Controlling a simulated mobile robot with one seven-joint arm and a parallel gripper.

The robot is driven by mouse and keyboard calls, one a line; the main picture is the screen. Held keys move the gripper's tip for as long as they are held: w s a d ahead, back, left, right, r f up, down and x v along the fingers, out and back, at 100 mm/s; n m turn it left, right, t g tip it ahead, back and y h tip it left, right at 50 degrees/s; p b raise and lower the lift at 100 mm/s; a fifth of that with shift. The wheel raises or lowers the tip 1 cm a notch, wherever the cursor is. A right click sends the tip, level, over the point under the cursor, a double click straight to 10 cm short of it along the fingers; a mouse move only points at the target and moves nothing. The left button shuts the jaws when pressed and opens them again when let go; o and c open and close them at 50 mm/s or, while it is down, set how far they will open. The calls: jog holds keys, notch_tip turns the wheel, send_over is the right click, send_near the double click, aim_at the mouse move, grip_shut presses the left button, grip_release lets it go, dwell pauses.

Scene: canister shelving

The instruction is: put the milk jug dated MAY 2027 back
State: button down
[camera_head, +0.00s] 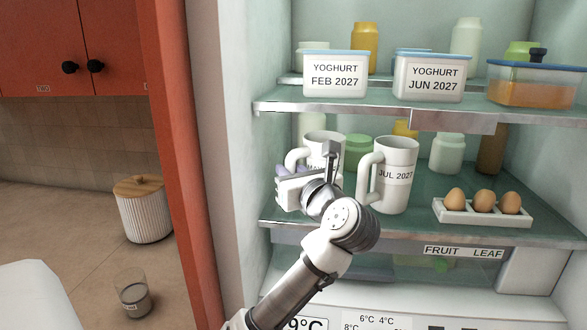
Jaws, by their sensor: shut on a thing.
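A white milk jug (322,141) with its handle on the left is at the left of the middle fridge shelf. Its label is mostly covered by my gripper (331,160); only the first letters, which look like MAY, show. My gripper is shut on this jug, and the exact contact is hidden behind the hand. I cannot tell whether the jug's base touches the shelf. A second white jug (396,190), labelled JUL 2027, stands upright just to the right, its handle on the left, close to my wrist.
An egg tray (484,217) with three eggs sits at the shelf's right front. A green-lidded jar (357,152) and other jars stand behind the jugs. Yoghurt tubs (335,78) stand on the shelf above. The fridge's left wall (235,120) is close to my gripper.

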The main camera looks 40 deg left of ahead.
jog(key=shift+s+d+r, duration=0.1)
jog(key=shift+f, duration=0.2)
jog(key=c, duration=1.3)
grip_release()
jog(key=shift+r, duration=0.15)
jog(key=b+v, duration=0.2)
jog(key=v, duration=1)
